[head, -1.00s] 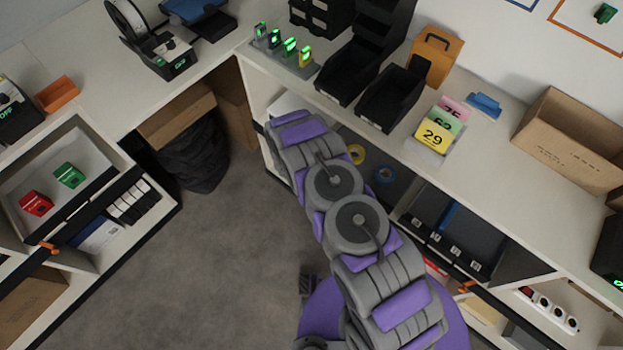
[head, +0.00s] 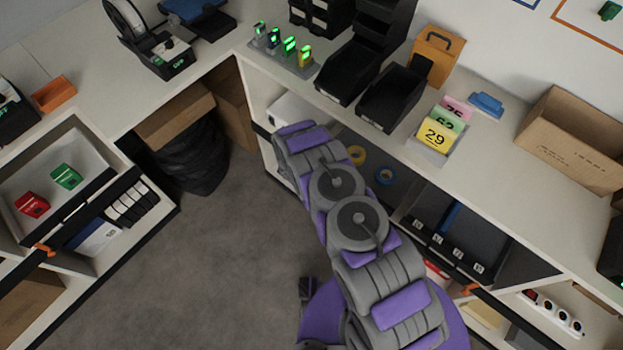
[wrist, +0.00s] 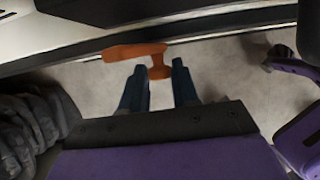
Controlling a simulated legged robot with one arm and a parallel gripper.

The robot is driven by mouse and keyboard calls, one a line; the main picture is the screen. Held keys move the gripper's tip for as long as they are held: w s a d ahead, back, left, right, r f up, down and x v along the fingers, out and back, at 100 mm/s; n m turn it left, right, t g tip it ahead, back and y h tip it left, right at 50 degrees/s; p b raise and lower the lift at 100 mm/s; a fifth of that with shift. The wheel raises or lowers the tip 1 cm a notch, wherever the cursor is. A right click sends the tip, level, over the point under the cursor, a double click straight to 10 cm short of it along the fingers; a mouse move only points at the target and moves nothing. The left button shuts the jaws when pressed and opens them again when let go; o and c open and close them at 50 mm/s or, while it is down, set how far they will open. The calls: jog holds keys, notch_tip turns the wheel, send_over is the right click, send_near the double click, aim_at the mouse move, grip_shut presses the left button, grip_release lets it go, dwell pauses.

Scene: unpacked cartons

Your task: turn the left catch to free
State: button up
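In the wrist view an orange catch (wrist: 132,52) lies along the dark edge of the shelf unit. Its long arm points left, and a short stub with a wider end points toward me. My gripper (wrist: 158,76) is open, with one dark finger on either side of the stub's end. I cannot tell whether either finger touches it. In the head view my arm covers this catch and the gripper's fingers. Another orange catch (head: 470,288) shows farther right on the same unit.
A black bag (wrist: 30,128) stands to the left of my gripper; it also shows in the head view (head: 190,155). A third orange catch (head: 45,250) is on the left shelf unit. Black bins (head: 390,97) stand on the counter above my arm. The grey floor between the units is clear.

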grip_shut()
jog(key=shift+w+r+p, duration=0.15)
jog(key=shift+w+p, duration=0.15)
jog(key=shift+p, duration=0.05)
jog(key=shift+w+h+p, duration=0.2)
jog(key=shift+h+p, duration=0.1)
jog(key=shift+h, duration=0.2)
jog(key=shift+a+f+n+g+h, duration=0.2)
jog(key=shift+n+g+h, duration=0.1)
jog(key=shift+g+h, duration=0.35)
jog(key=shift+a+g+h, duration=0.15)
jog(key=shift+g+h, duration=0.2)
jog(key=shift+s+a+b, duration=0.1)
jog(key=shift+s+b, duration=0.15)
jog(key=shift+b, duration=0.1)
jog(key=shift+s, duration=0.1)
jog(key=o, duration=0.5)
grip_release()
jog(key=shift+a+f+h, duration=0.1)
jog(key=shift+a+h, duration=0.05)
jog(key=shift+h, duration=0.15)
jog(key=shift+o, duration=0.2)
